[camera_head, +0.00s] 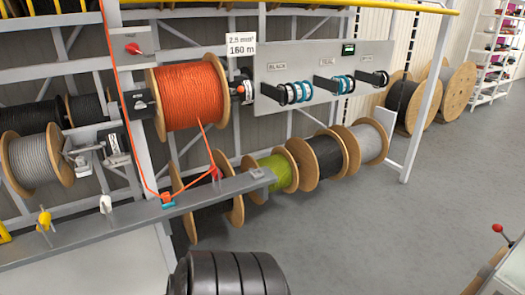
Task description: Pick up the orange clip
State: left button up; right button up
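The small orange clip (166,196) sits on the grey beam (195,194) left of the picture's middle, with a teal piece right under it. Thin orange cable runs down to it from the top left. Another length runs to it from the red post (217,174) on the beam, below the orange reel (188,96). The cable partly overlaps the clip, so its exact shape is too small to tell. Neither of my grippers is in view.
A white clip (105,204) and a yellow clip (44,219) stand further left on the beam. Reels of green (276,172), black and grey cable stand behind its right end. A panel (325,72) holds cable loops on pegs. Open grey floor (365,235) lies right.

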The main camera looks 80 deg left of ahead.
aim_at(166, 199)
jog(key=j+u, duration=0.1)
jog(key=u, duration=3.15)
